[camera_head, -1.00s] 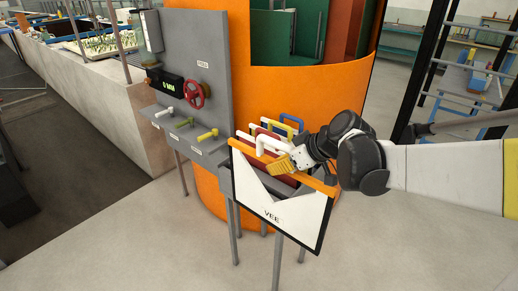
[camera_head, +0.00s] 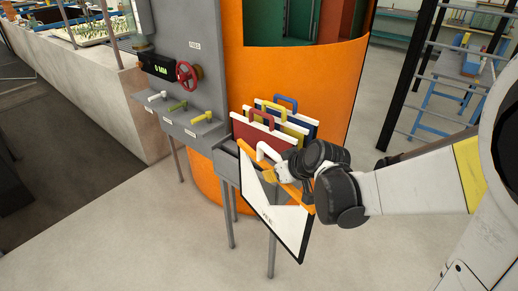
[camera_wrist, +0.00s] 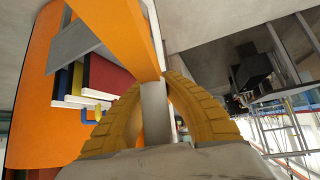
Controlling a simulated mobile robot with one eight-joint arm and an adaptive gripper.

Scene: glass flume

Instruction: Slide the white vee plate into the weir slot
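The white vee plate (camera_head: 268,205) has an orange top bar, dark edges, a vee-shaped notch and lettering on its face. It hangs tilted in front of the grey rack, turned partly edge-on to the head camera. My gripper (camera_head: 283,173) is shut on its white handle (camera_head: 263,150). In the wrist view the yellow fingers (camera_wrist: 155,95) close around the white handle (camera_wrist: 155,115), with the orange bar (camera_wrist: 120,30) just beyond. Most of the plate is hidden in the wrist view. I cannot make out the weir slot in any view.
A grey rack (camera_head: 226,165) holds plates with red (camera_head: 258,116), yellow and blue handles, close behind the vee plate. A grey panel (camera_head: 195,50) with a red wheel (camera_head: 187,73) and levers stands left. An orange cylinder (camera_head: 300,85) stands behind. The floor in front is clear.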

